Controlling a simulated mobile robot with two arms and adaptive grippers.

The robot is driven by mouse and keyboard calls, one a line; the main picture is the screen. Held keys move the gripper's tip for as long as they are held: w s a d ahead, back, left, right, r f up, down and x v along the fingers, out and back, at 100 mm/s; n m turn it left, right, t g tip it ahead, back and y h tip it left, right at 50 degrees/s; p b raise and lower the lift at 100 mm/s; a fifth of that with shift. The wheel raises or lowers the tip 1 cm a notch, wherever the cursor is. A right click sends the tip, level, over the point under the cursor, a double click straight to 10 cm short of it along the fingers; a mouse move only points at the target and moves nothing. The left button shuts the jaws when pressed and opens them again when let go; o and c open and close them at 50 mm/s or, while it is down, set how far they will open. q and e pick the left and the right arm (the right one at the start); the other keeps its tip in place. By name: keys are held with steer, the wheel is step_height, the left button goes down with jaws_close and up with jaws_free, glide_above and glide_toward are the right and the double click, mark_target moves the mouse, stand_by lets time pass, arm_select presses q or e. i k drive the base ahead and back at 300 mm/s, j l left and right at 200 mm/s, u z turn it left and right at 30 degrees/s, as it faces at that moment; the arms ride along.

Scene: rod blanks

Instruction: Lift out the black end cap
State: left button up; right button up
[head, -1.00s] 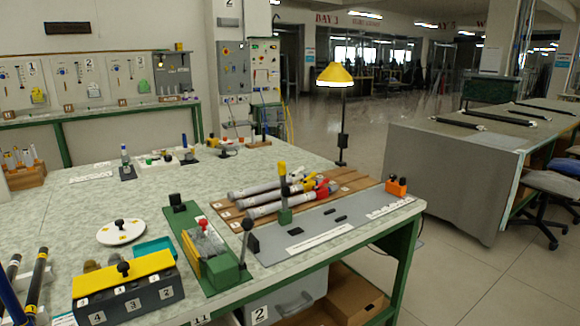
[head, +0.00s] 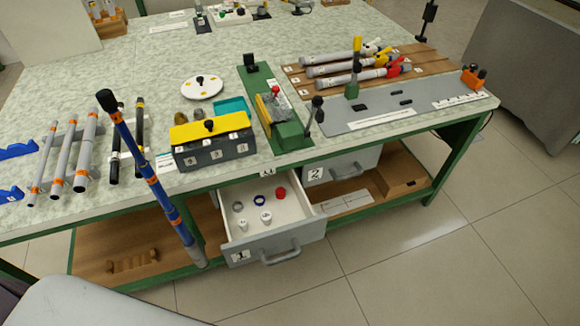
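I cannot make out a loose black end cap for certain. A drawer marked 1 (head: 308,239) stands open under the table. In it are a red cap (head: 281,193), a blue ring (head: 259,200), a grey ring (head: 238,206) and two small white pieces (head: 266,217). A dark box (head: 215,152) with a yellow lid (head: 188,131) stands on the table above it. The lid has a black knob and hides the inside. A blue rod (head: 166,205) with orange bands and a black top (head: 107,99) leans at the table's front edge. Neither gripper is in view.
Several grey rods (head: 86,150) and dark rods (head: 139,130) lie at left. A green fixture (head: 290,130) stands right of the box. Wrapped grey tubes (head: 335,68) lie on a wooden board. Drawer 2 (head: 345,172) is beside drawer 1. The floor in front is clear.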

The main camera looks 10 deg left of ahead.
mark_target(106, 98)
steer(key=k+j+u, duration=0.1)
steer(key=u, duration=0.3)
steer(key=j+u, duration=0.15)
steer(key=u, duration=0.2)
steer(key=k+j+u, duration=0.15)
steer(key=u, duration=0.25)
